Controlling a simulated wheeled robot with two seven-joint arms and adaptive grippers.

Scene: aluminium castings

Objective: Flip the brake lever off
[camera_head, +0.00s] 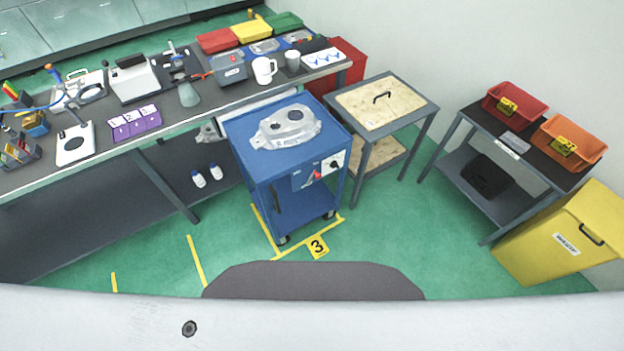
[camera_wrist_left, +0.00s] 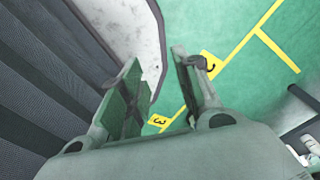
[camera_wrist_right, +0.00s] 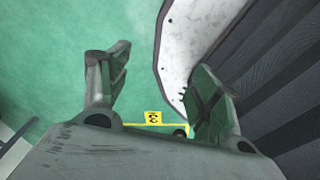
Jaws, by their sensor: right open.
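A blue cart (camera_head: 262,160) stands in the middle of the head view. On its front side, a small red lever (camera_head: 317,176) sits by a pale panel (camera_head: 333,164) with a dark knob. It is too small to tell which way the lever is set. A silver casting (camera_head: 287,127) lies on the cart's top. Neither gripper shows in the head view. My left gripper (camera_wrist_left: 158,62) is open and empty above the green floor in its wrist view. My right gripper (camera_wrist_right: 160,62) is open and empty above the floor too. Neither wrist view shows the lever.
A long workbench (camera_head: 140,150) with tools stands left and behind the cart. A wood-topped table (camera_head: 405,106) is close on its right. Farther right are a grey table with bins (camera_head: 515,100) and a yellow box (camera_head: 560,245).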

